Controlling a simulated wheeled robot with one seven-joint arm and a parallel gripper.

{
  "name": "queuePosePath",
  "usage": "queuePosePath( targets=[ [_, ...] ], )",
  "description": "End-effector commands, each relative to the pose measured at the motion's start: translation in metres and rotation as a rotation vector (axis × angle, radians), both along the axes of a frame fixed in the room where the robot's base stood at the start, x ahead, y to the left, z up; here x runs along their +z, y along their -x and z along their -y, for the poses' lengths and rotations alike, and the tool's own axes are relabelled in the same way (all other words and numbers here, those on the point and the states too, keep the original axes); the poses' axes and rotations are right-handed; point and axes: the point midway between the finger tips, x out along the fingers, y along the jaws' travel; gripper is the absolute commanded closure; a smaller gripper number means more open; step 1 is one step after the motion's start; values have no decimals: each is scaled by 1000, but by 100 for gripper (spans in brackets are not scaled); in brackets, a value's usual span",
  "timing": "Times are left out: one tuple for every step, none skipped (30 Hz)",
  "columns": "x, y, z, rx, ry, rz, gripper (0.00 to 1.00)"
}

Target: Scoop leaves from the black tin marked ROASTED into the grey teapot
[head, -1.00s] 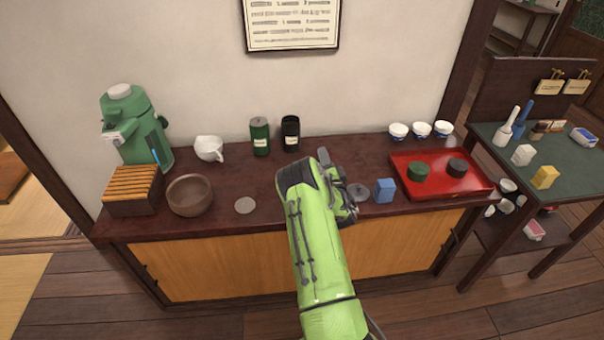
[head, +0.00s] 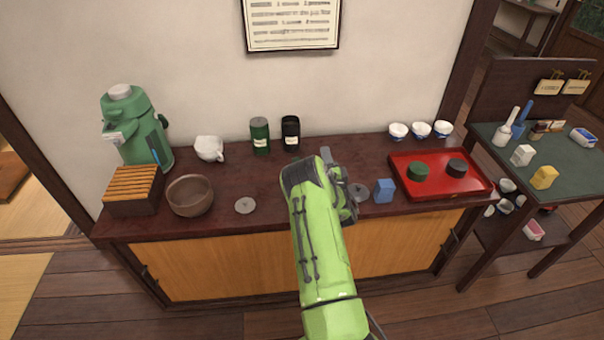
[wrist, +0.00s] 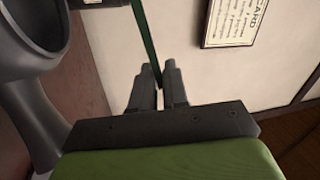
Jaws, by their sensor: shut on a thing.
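The black tin (head: 290,134) stands upright at the back of the counter, its pale label too small to read. In the wrist view my gripper (wrist: 160,78) is shut on a thin dark green strip (wrist: 147,40), which looks like a scoop handle; its far end is out of view. A large rounded grey body with a round rim, apparently the grey teapot (wrist: 42,85), is close on the left of the wrist view. In the head view my arm covers most of that spot, and I cannot make out leaves or the scoop's bowl.
A green tin (head: 259,136) stands left of the black one. A grey disc (head: 245,205), a knobbed grey lid (head: 359,191) and a blue block (head: 384,190) lie near my arm. A brown bowl (head: 190,196) is left, a red tray (head: 440,188) right.

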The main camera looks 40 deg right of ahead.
Motion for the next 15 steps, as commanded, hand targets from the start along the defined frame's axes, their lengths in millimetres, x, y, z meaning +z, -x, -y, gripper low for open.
queuePosePath(
  targets=[
    [1,0,0,0,-5,5,100],
    [1,0,1,1,-10,8,100],
    [1,0,1,0,-15,11,100],
    [1,0,1,1,-18,13,100],
    [1,1,1,1,-22,16,100],
    [1,1,1,1,-27,19,100],
    [1,1,1,1,-30,21,100],
    [1,1,1,1,-33,24,100],
    [1,1,2,1,-38,28,100],
    [1,1,2,1,-40,29,100],
    [2,1,2,1,-45,32,100],
    [2,1,2,1,-50,36,100],
    [2,1,2,1,-53,38,100],
    [2,1,2,1,-57,40,100],
    [2,2,3,1,-61,44,100]
  ],
)
